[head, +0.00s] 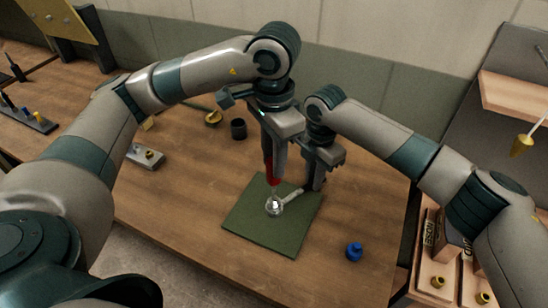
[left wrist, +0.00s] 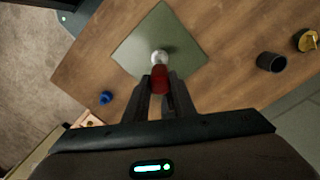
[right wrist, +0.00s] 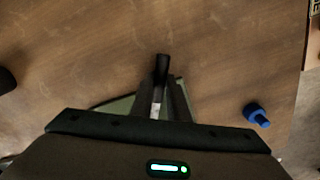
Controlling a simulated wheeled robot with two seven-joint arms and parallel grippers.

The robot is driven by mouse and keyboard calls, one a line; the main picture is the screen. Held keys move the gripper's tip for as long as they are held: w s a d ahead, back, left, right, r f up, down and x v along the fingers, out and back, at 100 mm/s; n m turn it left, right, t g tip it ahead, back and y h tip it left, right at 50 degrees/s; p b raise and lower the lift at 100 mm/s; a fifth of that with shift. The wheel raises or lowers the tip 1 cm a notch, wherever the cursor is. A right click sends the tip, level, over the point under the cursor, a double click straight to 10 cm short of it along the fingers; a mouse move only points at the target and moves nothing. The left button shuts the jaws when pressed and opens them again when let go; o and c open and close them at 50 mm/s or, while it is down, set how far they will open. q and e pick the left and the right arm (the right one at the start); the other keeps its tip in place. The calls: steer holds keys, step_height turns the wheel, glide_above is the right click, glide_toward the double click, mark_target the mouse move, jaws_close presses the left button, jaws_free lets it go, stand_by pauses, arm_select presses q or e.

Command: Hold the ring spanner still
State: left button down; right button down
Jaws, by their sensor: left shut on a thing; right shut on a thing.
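The ring spanner (head: 291,197) is a light metal bar low over the green mat (head: 250,225), its ring end at a round silver part (head: 274,206). My right gripper (head: 314,185) is shut on its handle; in the right wrist view a dark handle end (right wrist: 162,66) sticks out past the fingers. My left gripper (head: 272,162) is shut on a red-handled tool (head: 269,173), held upright above the silver part. The red handle (left wrist: 160,78) also shows in the left wrist view, in line with the silver part (left wrist: 159,57). Whether the tool's tip touches is too small to tell.
A blue object (head: 354,252) stands right of the mat. A dark cup (head: 238,129) and a yellow item (head: 213,118) stand behind on the wooden table (head: 180,205). A grey block (head: 146,157) lies at left. A wooden rack (head: 432,275) stands at right.

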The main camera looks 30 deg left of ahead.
arm_select(q)
steer(key=shift+n, duration=1.4)
steer(key=shift+r, duration=0.15)
steer(key=shift+r, duration=0.8)
steer(key=shift+n, duration=0.3)
